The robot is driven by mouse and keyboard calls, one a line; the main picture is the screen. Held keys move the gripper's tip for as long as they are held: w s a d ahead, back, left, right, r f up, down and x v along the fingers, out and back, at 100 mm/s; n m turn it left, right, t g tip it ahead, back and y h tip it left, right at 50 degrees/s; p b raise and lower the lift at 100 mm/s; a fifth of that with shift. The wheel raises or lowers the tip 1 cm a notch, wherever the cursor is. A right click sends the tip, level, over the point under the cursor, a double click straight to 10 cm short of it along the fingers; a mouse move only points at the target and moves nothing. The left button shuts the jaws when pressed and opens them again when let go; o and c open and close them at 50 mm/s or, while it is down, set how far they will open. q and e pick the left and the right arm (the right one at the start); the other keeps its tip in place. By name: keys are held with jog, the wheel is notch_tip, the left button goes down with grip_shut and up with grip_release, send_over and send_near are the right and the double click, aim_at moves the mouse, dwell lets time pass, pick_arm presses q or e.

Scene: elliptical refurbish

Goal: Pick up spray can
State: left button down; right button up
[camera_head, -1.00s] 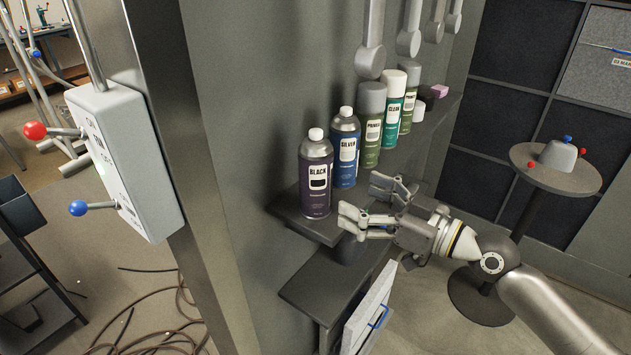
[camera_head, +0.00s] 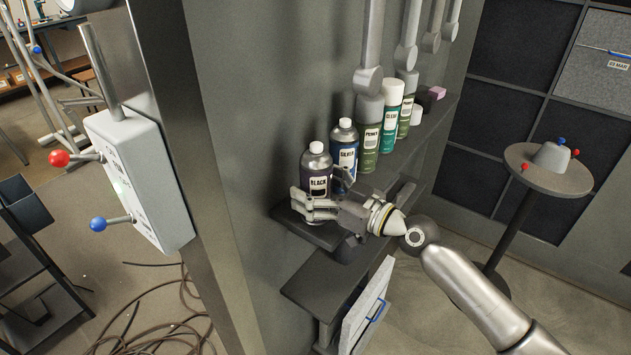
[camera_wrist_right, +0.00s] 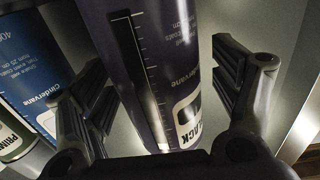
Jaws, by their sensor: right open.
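Several spray cans stand upright in a row on a dark wall shelf. The nearest is a dark purple can labelled BLACK (camera_head: 316,176) with a white cap. Beside it stands a blue can labelled SILVER (camera_head: 344,146), then a green can labelled PRIMER (camera_head: 368,135) and a can labelled CLEAR (camera_head: 391,122). My right gripper (camera_head: 318,199) is open at the black can, its fingers hiding part of the can's lower half. In the right wrist view the black can (camera_wrist_right: 150,70) fills the middle between the open fingers (camera_wrist_right: 165,110). My left gripper is not in view.
The shelf (camera_head: 300,233) is narrow, with a lower ledge (camera_head: 325,285) beneath. Grey hanging tools (camera_head: 369,80) are above the cans. A grey switch box (camera_head: 140,180) with red and blue levers is at left. A round stand (camera_head: 548,178) is at right.

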jog(key=shift+d, duration=0.1)
jog(key=shift+c, duration=0.7)
jog(key=c, duration=1)
jog(key=shift+r, duration=0.1)
jog(key=shift+c, duration=0.5)
